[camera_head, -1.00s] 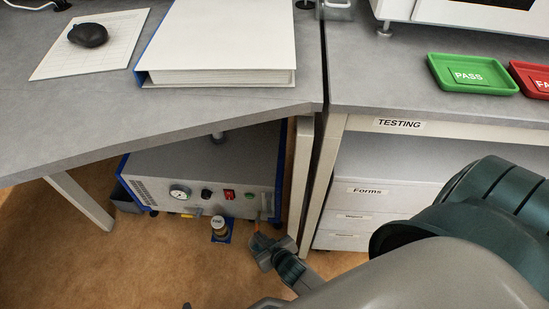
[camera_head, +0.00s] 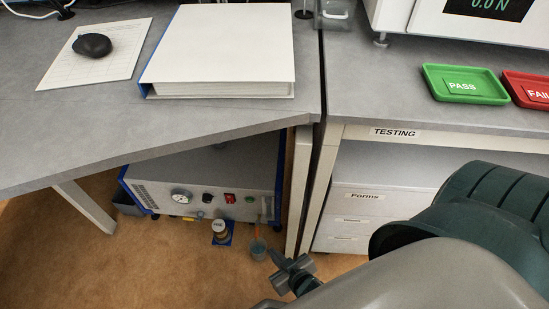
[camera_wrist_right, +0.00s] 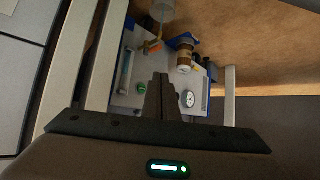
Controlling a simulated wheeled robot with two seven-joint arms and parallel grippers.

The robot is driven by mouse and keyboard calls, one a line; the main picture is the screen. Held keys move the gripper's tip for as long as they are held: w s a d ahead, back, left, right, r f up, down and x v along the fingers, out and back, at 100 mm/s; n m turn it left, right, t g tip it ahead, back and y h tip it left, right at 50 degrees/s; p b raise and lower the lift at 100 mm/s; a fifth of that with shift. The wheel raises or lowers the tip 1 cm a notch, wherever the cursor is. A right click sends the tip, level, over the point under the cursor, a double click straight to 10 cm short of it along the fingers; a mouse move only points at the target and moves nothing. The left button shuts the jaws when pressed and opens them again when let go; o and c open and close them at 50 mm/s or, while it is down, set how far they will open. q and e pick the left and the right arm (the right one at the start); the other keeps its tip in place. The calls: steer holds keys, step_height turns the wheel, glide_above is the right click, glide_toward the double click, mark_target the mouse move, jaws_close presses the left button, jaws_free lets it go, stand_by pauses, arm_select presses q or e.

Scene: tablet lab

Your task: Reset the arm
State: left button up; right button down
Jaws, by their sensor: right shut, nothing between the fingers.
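My right gripper (camera_head: 290,268) shows at the bottom middle of the head view, low over the brown floor and in front of the desk legs. It is shut and empty. In the right wrist view its closed fingers (camera_wrist_right: 160,97) stand in front of the machine under the desk. My right arm (camera_head: 430,270) fills the lower right of the head view. My left gripper is not in view.
A blue-edged machine (camera_head: 205,180) with a gauge stands under the grey desk. Desk legs (camera_head: 299,190) rise close by. Green PASS (camera_head: 464,85) and red FAIL (camera_head: 527,90) trays lie on the right table.

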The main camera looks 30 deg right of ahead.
stand_by(0.3)
steer(key=s+a+r+n+g+y, duration=0.1)
steer(key=s+a+r+g, duration=0.15)
steer(key=r, duration=0.45)
steer(key=s+a+r+n+g+y, duration=0.1)
steer(key=s+r+g, duration=0.15)
steer(key=r, duration=0.45)
arm_select(q)
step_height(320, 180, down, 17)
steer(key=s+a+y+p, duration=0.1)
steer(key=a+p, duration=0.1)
steer(key=p, duration=1.2)
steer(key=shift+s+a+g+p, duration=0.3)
steer(key=shift+p, duration=0.1)
arm_select(e)
step_height(320, 180, down, 17)
steer(key=s+d+h, duration=0.1)
steer(key=s+d, duration=0.1)
steer(key=shift+s+d, duration=0.25)
steer(key=shift+d, duration=0.15)
steer(key=shift+d+r, duration=0.1)
